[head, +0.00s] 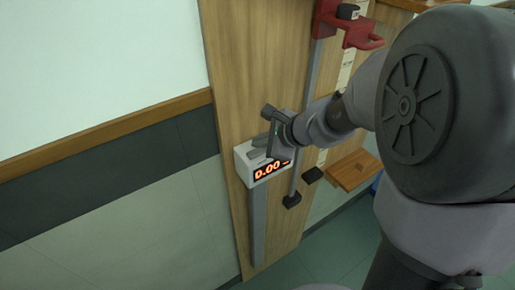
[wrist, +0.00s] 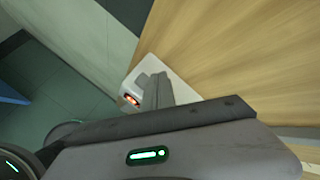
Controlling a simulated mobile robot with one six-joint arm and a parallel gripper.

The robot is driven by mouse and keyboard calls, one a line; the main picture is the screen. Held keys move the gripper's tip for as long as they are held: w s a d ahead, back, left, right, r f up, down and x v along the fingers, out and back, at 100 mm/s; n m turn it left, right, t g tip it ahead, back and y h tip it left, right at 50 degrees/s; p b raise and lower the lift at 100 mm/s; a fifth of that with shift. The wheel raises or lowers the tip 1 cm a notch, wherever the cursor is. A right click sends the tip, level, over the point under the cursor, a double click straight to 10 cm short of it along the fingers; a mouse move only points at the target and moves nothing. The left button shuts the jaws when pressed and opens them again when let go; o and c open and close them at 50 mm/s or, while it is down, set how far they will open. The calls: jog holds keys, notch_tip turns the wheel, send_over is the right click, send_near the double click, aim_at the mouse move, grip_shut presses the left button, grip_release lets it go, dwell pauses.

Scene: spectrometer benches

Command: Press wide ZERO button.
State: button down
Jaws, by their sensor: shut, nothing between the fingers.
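A white box-shaped readout unit (head: 243,155) sits on the wooden panel, with an orange-lit display (head: 268,171) reading 0.00 on its front. In the wrist view its white top (wrist: 181,90) and lit display (wrist: 132,100) show beyond the fingers. My gripper (head: 261,143) is shut and empty, its fingertips over the top of the unit. The shut fingers (wrist: 157,92) point at the unit in the wrist view. The wide ZERO button cannot be made out clearly; my fingers cover part of the top. I cannot tell whether the fingertips touch it.
A grey rail (head: 310,100) with a red bracket (head: 345,25) runs up the panel right of the unit. A black block (head: 291,200) sits at the rail's foot. A small wooden shelf (head: 354,171) stands further right. The tiled wall left of the unit is clear.

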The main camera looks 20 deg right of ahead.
aim_at(260, 152)
notch_tip(260, 152, up, 6)
jog(key=p, duration=0.4)
jog(key=shift+p, duration=0.35)
jog(key=shift+f, duration=0.1)
